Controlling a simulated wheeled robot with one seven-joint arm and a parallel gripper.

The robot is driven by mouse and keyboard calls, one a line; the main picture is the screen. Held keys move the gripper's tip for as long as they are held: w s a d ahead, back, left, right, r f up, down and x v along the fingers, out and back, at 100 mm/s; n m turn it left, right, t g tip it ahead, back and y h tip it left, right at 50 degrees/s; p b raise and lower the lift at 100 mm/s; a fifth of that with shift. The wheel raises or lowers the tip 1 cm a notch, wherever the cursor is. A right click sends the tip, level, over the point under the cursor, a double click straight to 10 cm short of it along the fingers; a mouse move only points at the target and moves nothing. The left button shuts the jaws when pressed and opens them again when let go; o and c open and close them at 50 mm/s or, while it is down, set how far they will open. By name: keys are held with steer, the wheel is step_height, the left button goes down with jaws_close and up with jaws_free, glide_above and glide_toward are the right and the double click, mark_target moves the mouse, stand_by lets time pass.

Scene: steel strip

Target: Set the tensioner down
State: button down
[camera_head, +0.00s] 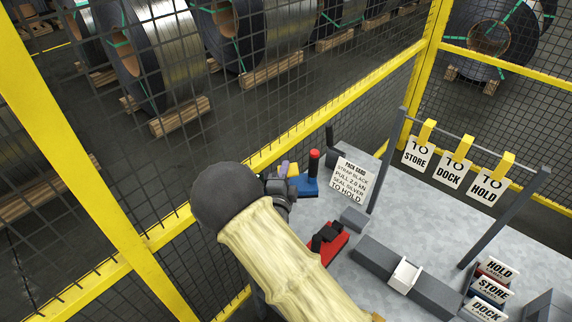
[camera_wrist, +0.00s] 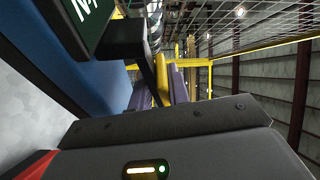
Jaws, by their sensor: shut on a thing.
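The tensioner (camera_head: 308,183) is a blue tool with a red-topped black post and a yellow part, at the far left end of the grey bench in the head view. Its blue body (camera_wrist: 60,45) also fills the upper left of the wrist view, beside a dark green panel with cut-off white letters. My gripper (camera_head: 287,170) is shut on the tensioner; its purple fingers (camera_wrist: 160,88) lie either side of a yellow part in the wrist view. My arm hides some of the near side. I cannot tell whether the tensioner touches the bench.
A red-and-black tool (camera_head: 329,240) lies on the bench (camera_head: 400,215), close beside my forearm. A white job card (camera_head: 350,180) stands right of the tensioner. A grey rail (camera_head: 436,297), label bins (camera_head: 490,290) and hanging tags (camera_head: 450,172) are further right. Yellow mesh fencing (camera_head: 300,130) runs behind.

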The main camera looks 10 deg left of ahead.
step_height(320, 180, down, 8)
steer(key=b, duration=0.1)
steer(key=shift+w, duration=0.25)
steer(key=shift+f, duration=0.1)
steer(key=shift+f+b, duration=0.1)
steer(key=shift+b, duration=0.45)
steer(key=shift+f+b, duration=3.9)
steer(key=shift+b, duration=0.3)
steer(key=shift+f, duration=0.25)
steer(key=shift+s+b, duration=0.15)
steer(key=shift+b, duration=0.25)
